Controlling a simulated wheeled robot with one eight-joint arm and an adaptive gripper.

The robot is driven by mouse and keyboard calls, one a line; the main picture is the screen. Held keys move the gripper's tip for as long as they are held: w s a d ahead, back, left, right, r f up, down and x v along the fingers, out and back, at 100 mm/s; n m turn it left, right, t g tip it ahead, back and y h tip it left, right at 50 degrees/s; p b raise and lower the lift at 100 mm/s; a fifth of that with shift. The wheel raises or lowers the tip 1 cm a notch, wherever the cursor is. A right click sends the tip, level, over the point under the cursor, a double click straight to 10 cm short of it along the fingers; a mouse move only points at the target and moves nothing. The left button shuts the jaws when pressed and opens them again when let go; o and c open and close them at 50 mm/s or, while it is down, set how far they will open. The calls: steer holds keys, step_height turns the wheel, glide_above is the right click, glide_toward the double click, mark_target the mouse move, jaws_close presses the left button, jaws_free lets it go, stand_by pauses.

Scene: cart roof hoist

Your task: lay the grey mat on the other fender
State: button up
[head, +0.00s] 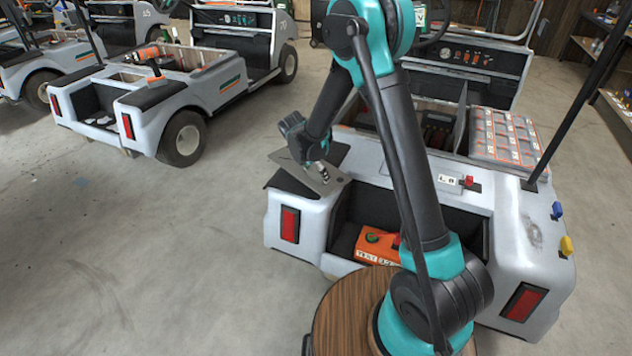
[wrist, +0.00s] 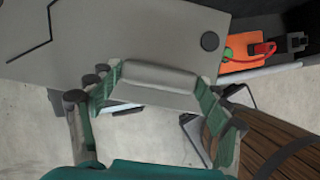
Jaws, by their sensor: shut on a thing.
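The grey mat (head: 332,186) is a thin flat sheet over the left rear fender of the near white cart, where a dark top surface (head: 287,182) shows at its edge. I cannot tell whether it touches the fender. My gripper (head: 322,178) is shut on the mat's near edge. In the wrist view the mat (wrist: 130,45) fills the upper left, with a black line and a dark round spot, and my gripper (wrist: 158,85) has its green-padded fingers at a raised grey strip on that edge. The right rear fender (head: 535,235) has a scuffed patch and no mat on it.
A blue clip (head: 558,210) and a yellow clip (head: 566,246) stick out at the right fender's outer side. An orange box (head: 377,243) sits in the recess between the fenders.

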mark_target(315, 178)
steer(key=shift+f, duration=2.2)
steer(key=o, duration=1.6)
steer(key=shift+r, duration=0.1)
